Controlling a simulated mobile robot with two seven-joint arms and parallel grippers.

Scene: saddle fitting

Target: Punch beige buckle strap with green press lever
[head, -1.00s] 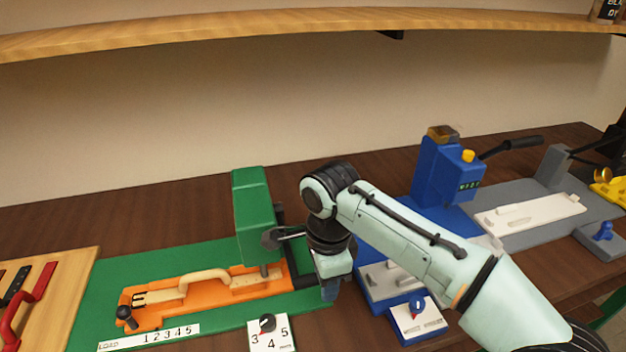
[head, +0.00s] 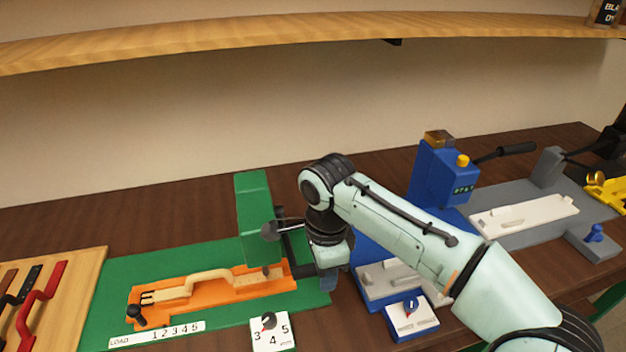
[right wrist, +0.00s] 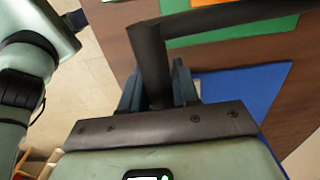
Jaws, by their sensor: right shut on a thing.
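The green press (head: 255,215) stands on a green base (head: 110,290). The beige buckle strap (head: 205,277) lies in the orange fixture (head: 250,290) on that base, its pronged buckle end to the left and its right end at the press head. A dark press lever (head: 292,250) comes down on the right of the press. My right gripper (head: 328,282) is at the lever's lower end. In the right wrist view its fingers (right wrist: 158,92) are shut around the lever's dark bar (right wrist: 148,50). The arm partly hides the lever. My left gripper is not in view.
A wooden board (head: 75,300) with red and black straps is at far left. A shelf (head: 250,40) crosses above.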

